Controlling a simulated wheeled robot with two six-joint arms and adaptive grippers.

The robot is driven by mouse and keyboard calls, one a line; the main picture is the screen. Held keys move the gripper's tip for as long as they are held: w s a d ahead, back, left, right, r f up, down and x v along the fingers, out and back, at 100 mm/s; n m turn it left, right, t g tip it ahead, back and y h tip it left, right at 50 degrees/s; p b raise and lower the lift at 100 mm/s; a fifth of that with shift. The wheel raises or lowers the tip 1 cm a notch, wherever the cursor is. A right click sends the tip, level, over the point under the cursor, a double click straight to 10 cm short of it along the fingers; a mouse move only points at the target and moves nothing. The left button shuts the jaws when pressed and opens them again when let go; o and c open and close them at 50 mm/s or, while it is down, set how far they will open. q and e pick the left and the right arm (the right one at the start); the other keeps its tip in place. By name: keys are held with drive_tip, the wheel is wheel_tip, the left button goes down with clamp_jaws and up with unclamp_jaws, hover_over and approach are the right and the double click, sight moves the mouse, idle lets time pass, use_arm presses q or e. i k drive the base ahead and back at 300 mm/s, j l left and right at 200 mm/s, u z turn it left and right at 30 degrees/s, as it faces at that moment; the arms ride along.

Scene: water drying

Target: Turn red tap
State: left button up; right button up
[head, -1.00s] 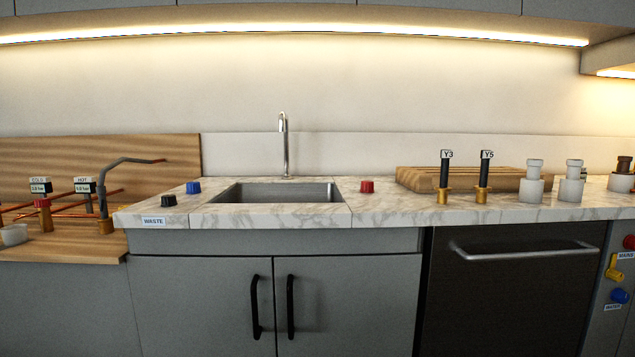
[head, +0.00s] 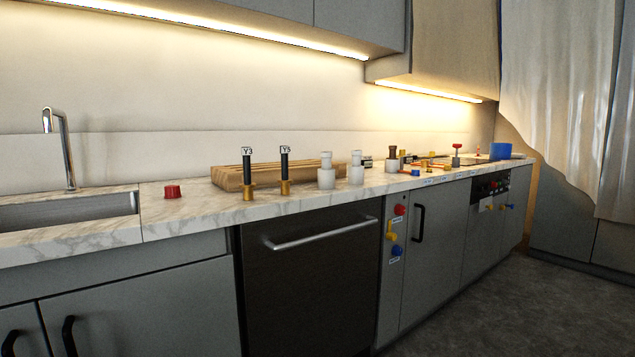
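A red knob-like tap (head: 173,191) sits on the marble counter (head: 160,217), just right of the sink. Another red knob (head: 400,210) is on the grey panel right of the dark appliance, above a yellow handle (head: 391,230) and a blue knob (head: 396,250). A small red handle (head: 457,146) stands on a fitting farther along the counter. I cannot tell from this view alone which of these is the task's red tap. Neither of my grippers shows.
The sink (head: 70,212) with its chrome faucet (head: 64,150) is at left. Two black-stemmed valves (head: 285,170), white fittings (head: 326,172) and a wooden board (head: 225,177) stand on the counter. The appliance handle (head: 320,233) juts out. Floor (head: 480,310) at lower right is clear.

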sight(172, 192)
drive_tip(key=j+z, duration=0.4)
drive_tip(key=j, duration=0.95)
drive_tip(key=i+j, duration=0.05)
